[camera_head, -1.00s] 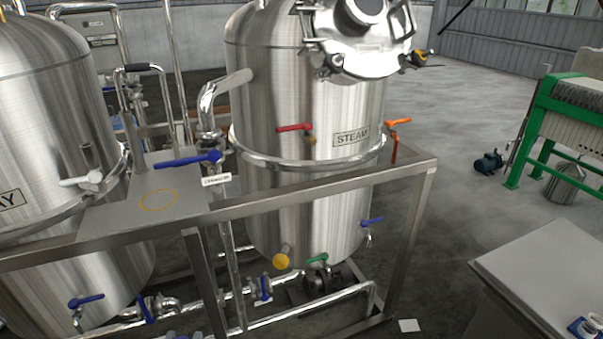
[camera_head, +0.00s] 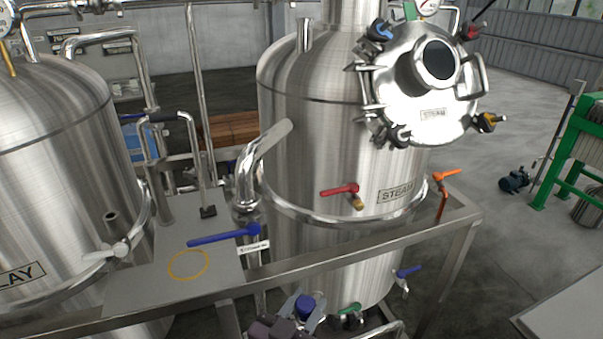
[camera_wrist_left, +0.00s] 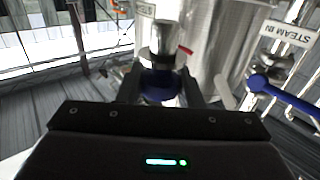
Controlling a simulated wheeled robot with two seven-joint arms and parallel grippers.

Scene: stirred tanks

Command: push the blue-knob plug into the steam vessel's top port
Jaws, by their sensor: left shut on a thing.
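My left gripper (camera_head: 305,306) is at the bottom middle of the head view, in front of the steam vessel (camera_head: 330,140). It is shut on the plug's blue knob (camera_head: 304,302). In the left wrist view the blue knob (camera_wrist_left: 160,84) sits between the fingers, with a silvery part of the plug (camera_wrist_left: 159,52) beyond it. The steam vessel is a tall brushed-steel tank with a STEAM label. A short upright pipe stub (camera_head: 304,36) on its dome looks like the top port. The plug is well below and apart from it. My right gripper is out of view.
A steel frame rail (camera_head: 350,245) runs across in front of the vessel. A red-handled valve (camera_head: 340,190), a blue lever (camera_head: 222,236) and an orange lever (camera_head: 446,175) stick out nearby. A round hatch (camera_head: 425,90) with clamps faces forward. The clay tank (camera_head: 50,180) stands left.

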